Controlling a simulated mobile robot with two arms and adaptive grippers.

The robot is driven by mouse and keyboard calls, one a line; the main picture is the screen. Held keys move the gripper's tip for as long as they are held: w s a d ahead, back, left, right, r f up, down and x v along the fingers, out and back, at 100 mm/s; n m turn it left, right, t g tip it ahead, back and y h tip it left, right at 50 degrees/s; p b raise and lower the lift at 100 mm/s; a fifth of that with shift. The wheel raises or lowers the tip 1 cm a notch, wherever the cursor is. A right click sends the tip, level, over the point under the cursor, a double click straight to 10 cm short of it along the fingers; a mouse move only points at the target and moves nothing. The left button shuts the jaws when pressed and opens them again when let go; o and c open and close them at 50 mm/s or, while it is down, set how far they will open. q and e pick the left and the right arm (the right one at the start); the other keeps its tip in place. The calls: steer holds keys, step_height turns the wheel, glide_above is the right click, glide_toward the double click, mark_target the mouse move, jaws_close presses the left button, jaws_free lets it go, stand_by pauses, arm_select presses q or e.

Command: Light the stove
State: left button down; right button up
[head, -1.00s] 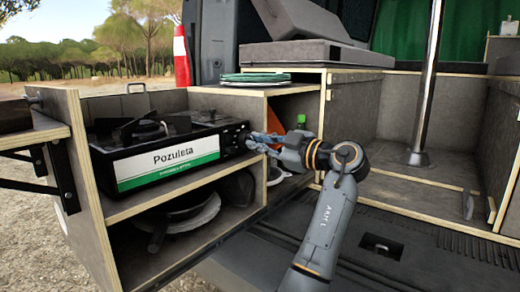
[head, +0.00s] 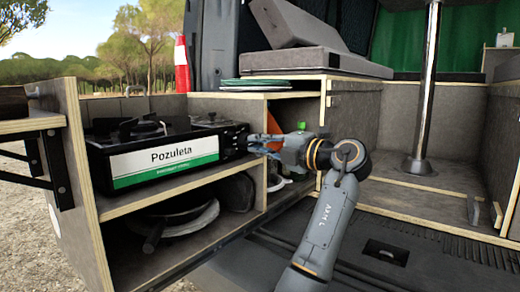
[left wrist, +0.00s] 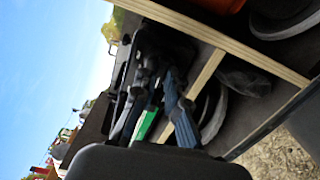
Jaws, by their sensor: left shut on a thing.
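The black camping stove (head: 112,165) with a white and green "Pozuleta" label (head: 165,160) sits on the upper shelf of the wooden kitchen unit. Its burners and pan supports show on top. My left gripper (head: 257,146) is at the right end of the stove's front, shut on the stove's control knob, which the fingers mostly hide. In the left wrist view the two fingers (left wrist: 158,98) reach towards the dark stove body, with a bit of the green label between them. No flame is visible. My right gripper is not in view.
The wooden unit (head: 85,190) has a lower shelf with dark pans. Stacked plates (head: 252,83) lie on the top to the right. A green bottle top (head: 301,126) stands just behind my left gripper. A metal post (head: 428,90) rises at right.

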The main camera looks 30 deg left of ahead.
arm_select(q)
steer(key=n+b, duration=0.1)
steer(key=n, duration=0.4)
steer(key=shift+f, duration=0.1)
steer(key=shift+n, duration=0.3)
stand_by(0.4)
steer(key=c, duration=1.4)
jaws_free()
steer(key=shift+d, duration=0.1)
steer(key=d, duration=0.4)
steer(key=s+d, duration=0.1)
steer(key=d, duration=0.6)
steer(key=shift+s+d, duration=0.15)
steer(key=shift+d, duration=0.2)
